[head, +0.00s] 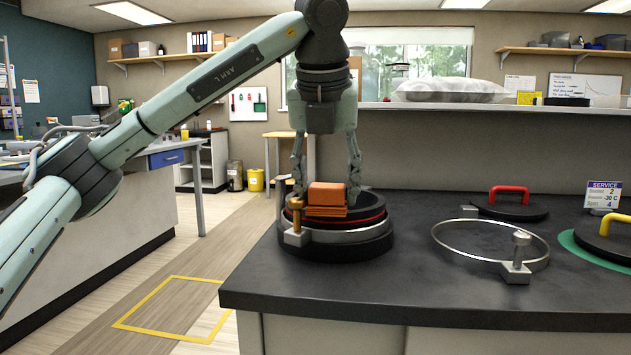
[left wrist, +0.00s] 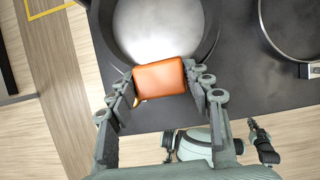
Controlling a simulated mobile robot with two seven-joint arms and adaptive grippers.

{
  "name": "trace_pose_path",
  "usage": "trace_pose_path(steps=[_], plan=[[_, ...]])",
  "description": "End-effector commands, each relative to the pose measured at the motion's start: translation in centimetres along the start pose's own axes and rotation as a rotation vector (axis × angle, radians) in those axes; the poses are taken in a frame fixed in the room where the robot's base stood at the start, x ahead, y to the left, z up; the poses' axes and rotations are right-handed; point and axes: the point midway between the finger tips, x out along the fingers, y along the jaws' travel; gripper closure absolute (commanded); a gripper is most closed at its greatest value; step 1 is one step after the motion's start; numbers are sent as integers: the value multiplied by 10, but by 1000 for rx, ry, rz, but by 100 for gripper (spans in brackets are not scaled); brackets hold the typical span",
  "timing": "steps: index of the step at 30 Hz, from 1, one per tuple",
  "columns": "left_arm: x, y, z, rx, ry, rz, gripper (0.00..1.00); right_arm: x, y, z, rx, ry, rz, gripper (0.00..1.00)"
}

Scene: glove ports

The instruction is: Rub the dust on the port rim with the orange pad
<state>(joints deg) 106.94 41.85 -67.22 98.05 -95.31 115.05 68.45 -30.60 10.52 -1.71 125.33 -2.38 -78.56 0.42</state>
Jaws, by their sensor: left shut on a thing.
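My left gripper (head: 325,172) is shut on the orange pad (head: 327,194). It holds the pad at the port (head: 338,246), a dark round ring with a red band and a metal clamp ring on the counter. In the left wrist view the pad (left wrist: 160,77) sits between the two fingers, over the near part of the port rim (left wrist: 205,50). I cannot tell whether the pad touches the rim. A pale whitish patch (left wrist: 155,30) shows inside the ring; dust on the rim cannot be made out. My right gripper does not show in the head view.
On the dark counter (head: 400,290) lie a loose metal clamp ring (head: 470,258), a black lid with a red handle (head: 510,205) and a lid with a yellow handle (head: 608,240) on a green disc. A service sign (head: 603,195) stands behind. The counter's front is clear.

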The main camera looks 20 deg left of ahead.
Motion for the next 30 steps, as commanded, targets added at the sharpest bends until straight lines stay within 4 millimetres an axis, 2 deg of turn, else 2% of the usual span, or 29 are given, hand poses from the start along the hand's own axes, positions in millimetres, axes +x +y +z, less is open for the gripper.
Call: trace_pose_path(steps=[18, 30], plan=[[-3, -44, 2, 1, -4, -3, 81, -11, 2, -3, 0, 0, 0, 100], [-5, -46, 3, 0, -6, -5, 81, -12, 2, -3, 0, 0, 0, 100]])
